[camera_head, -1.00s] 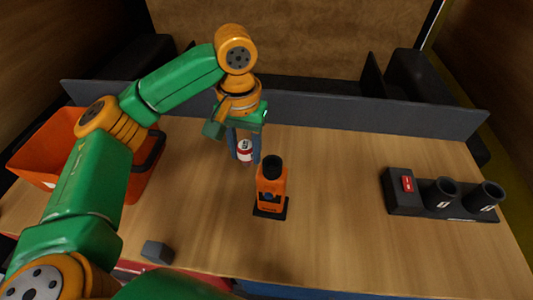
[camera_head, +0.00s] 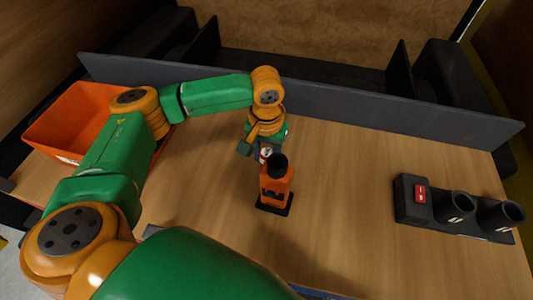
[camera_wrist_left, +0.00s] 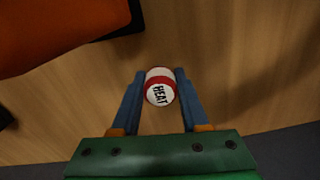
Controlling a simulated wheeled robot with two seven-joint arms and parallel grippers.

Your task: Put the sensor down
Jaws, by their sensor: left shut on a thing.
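The sensor is a small white and red cylinder (camera_wrist_left: 160,86) marked HEAT. My left gripper (camera_wrist_left: 161,98) is shut on it, with one blue finger on each side in the left wrist view. In the head view the sensor (camera_head: 265,151) shows only partly at my left gripper (camera_head: 262,150), just behind an orange device with a black top (camera_head: 276,184). I cannot tell whether the sensor touches the table. My right gripper is not in view.
The orange device stands on a black base on the wooden table (camera_head: 345,190). An orange bin (camera_head: 60,120) is at the left. A dark holder with two cups and a red label (camera_head: 421,195) is at the right. A grey partition (camera_head: 380,109) runs along the back.

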